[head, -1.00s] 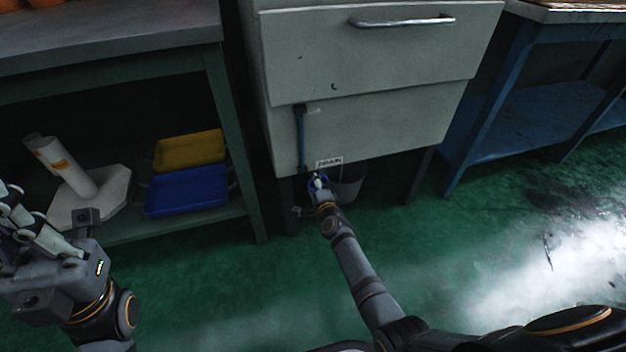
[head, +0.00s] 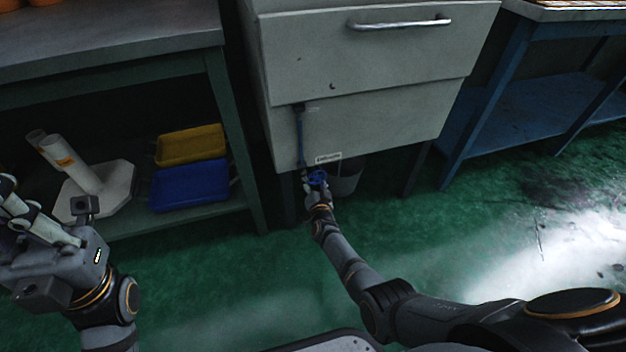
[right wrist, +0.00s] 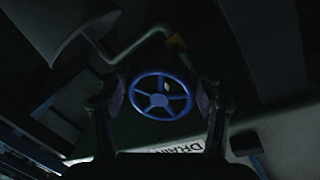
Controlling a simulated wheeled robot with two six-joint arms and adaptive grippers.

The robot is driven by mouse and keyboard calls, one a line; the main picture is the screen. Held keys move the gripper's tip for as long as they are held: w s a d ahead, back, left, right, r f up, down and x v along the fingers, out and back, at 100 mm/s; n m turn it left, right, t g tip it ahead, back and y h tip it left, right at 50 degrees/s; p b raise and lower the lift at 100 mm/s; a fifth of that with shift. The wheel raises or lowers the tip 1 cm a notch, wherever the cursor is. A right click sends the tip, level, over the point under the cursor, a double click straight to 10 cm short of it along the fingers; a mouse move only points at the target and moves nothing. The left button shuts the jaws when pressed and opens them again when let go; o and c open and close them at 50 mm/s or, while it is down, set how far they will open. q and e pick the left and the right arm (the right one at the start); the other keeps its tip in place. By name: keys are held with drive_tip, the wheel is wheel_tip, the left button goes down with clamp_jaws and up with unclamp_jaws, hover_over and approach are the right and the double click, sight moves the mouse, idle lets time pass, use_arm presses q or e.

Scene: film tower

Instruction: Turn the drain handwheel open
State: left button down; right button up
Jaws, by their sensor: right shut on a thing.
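The drain handwheel (head: 317,177) is a small blue spoked wheel low under the grey cabinet, beside a white label (head: 328,158). In the right wrist view the handwheel (right wrist: 160,99) is seen face on, with the DRAIN label (right wrist: 178,148) below it. My right gripper (head: 318,186) reaches it from the front. In the right wrist view its two fingers (right wrist: 161,98) are on opposite sides of the rim and shut on it. My left gripper (head: 25,212) is at the left edge, far from the wheel; its fingertips are partly cut off and its opening is unclear.
The grey cabinet (head: 370,70) stands above the wheel, with a bucket (head: 346,178) beneath it. A green bench (head: 225,120) on the left holds yellow (head: 190,145) and blue trays (head: 188,187). A blue bench (head: 540,110) stands right.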

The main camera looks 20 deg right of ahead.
drive_tip(key=shift+w+d+n+t+h+b, duration=0.15)
drive_tip(key=shift+n+t+h+b, duration=0.1)
drive_tip(key=shift+n, duration=0.7)
drive_tip(key=shift+d+n+t+h+b, duration=0.15)
drive_tip(key=shift+n+t, duration=0.1)
drive_tip(key=shift+n, duration=0.7)
drive_tip(key=shift+a, duration=0.1)
drive_tip(key=o, duration=1.1)
drive_tip(key=shift+f, duration=0.1)
drive_tip(key=s+a, duration=0.1)
drive_tip(key=s, duration=0.6)
drive_tip(key=shift+s+r, duration=0.2)
drive_tip(key=shift+s, duration=0.1)
